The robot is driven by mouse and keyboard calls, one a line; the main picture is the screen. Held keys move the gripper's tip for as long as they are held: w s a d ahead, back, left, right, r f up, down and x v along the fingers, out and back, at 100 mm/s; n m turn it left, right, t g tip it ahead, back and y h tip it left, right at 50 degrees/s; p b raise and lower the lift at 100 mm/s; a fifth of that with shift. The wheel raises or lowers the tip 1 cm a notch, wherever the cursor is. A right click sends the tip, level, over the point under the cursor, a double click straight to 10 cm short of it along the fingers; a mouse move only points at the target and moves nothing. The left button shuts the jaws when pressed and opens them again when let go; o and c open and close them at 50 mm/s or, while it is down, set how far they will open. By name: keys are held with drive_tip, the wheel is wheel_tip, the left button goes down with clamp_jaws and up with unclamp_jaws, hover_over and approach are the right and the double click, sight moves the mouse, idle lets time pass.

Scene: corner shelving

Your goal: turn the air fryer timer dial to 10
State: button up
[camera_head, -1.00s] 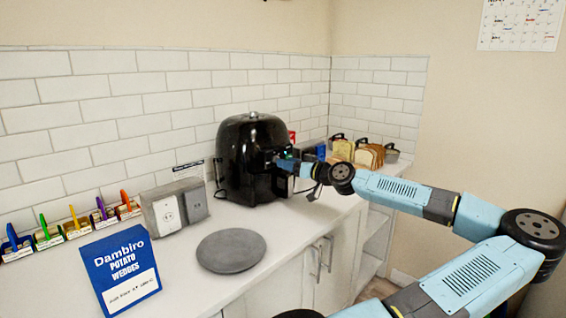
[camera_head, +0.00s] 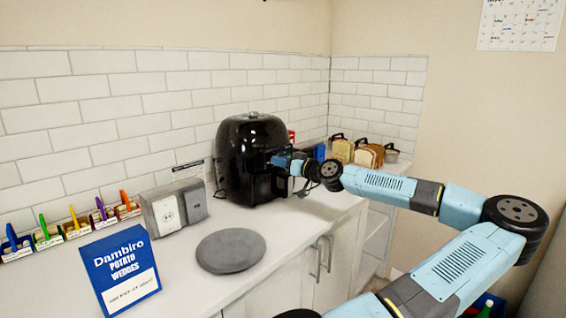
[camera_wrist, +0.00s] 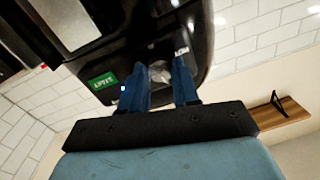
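The black air fryer (camera_head: 248,150) stands on the counter against the tiled wall. In the wrist view its dark front (camera_wrist: 150,30) fills the top, with a green START label (camera_wrist: 102,81) left of my fingers. A grey timer dial (camera_wrist: 160,72) shows between the two blue fingers of my gripper (camera_wrist: 161,78). The fingers are apart, one on each side of the dial; whether they press on it I cannot tell. The dial's number setting is not readable. In the head view my gripper (camera_head: 283,161) is at the fryer's front right, and the dial is hidden.
Bread slices (camera_head: 368,155) sit at the back right. The counter's front edge is below my arm.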

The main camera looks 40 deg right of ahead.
drive_tip(key=c, duration=0.5)
drive_tip(key=shift+d, duration=0.15)
clamp_jaws()
drive_tip(key=m, duration=1.1)
drive_tip(key=shift+f+m+t, duration=0.15)
drive_tip(key=shift+m+t, duration=0.15)
drive_tip(key=shift+m, duration=0.1)
drive_tip(key=shift+a+m, duration=0.2)
drive_tip(key=shift+m, duration=0.1)
